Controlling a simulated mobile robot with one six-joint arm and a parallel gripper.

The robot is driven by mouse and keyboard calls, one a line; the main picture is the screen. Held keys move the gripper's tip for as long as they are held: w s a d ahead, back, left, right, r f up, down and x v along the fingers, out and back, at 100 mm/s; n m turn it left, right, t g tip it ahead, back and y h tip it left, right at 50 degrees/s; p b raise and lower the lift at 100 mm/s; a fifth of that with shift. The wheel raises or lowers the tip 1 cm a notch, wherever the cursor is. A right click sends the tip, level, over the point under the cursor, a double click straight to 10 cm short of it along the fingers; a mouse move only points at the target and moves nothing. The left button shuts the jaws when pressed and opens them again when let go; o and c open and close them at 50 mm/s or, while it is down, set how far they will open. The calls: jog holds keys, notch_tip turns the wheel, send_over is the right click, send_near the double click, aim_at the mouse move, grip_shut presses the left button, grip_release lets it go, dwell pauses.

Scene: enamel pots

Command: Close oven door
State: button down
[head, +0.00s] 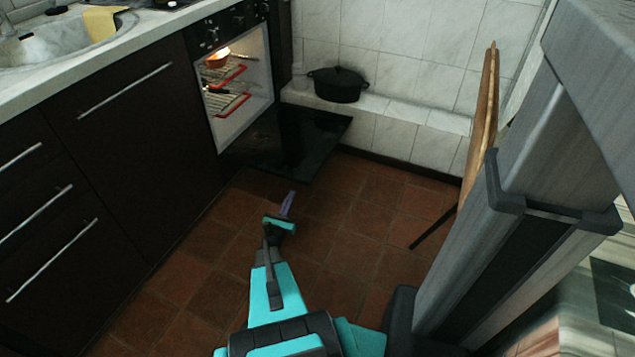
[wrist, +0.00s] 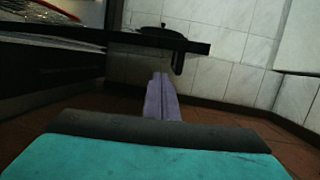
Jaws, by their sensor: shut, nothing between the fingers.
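The oven (head: 238,85) is built into the dark cabinets at the back left, lit inside, with racks and a small pan in it. Its black door (head: 300,140) is folded down open, flat above the floor. My gripper (head: 288,203) is shut and empty, in front of the door and low over the tiles, apart from it in the head view. In the wrist view my shut purple fingers (wrist: 161,95) point forward, and the oven door's edge (wrist: 110,36) crosses ahead of and above them.
A black lidded pot (head: 338,85) stands on a white tiled ledge (head: 400,110) at the back. A counter with a sink (head: 65,45) runs along the left. A wooden chair-like piece (head: 482,130) stands at the right. The brown tiled floor (head: 215,255) is clear around my arm.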

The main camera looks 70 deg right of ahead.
jog(key=s+d+f+m+g+b, duration=0.1)
jog(key=s+d+f+g+b, duration=0.1)
jog(key=s, duration=0.5)
jog(key=shift+d+f, duration=0.25)
jog(key=shift+f, duration=0.15)
jog(key=shift+d, duration=0.1)
jog(key=d+r+b, duration=0.4)
jog(key=d+r, duration=0.2)
jog(key=d, duration=0.3)
jog(key=shift+s+d+r+b, duration=0.2)
jog(key=shift+s+b, duration=0.1)
jog(key=shift+s, duration=0.1)
jog(key=shift+r, duration=0.15)
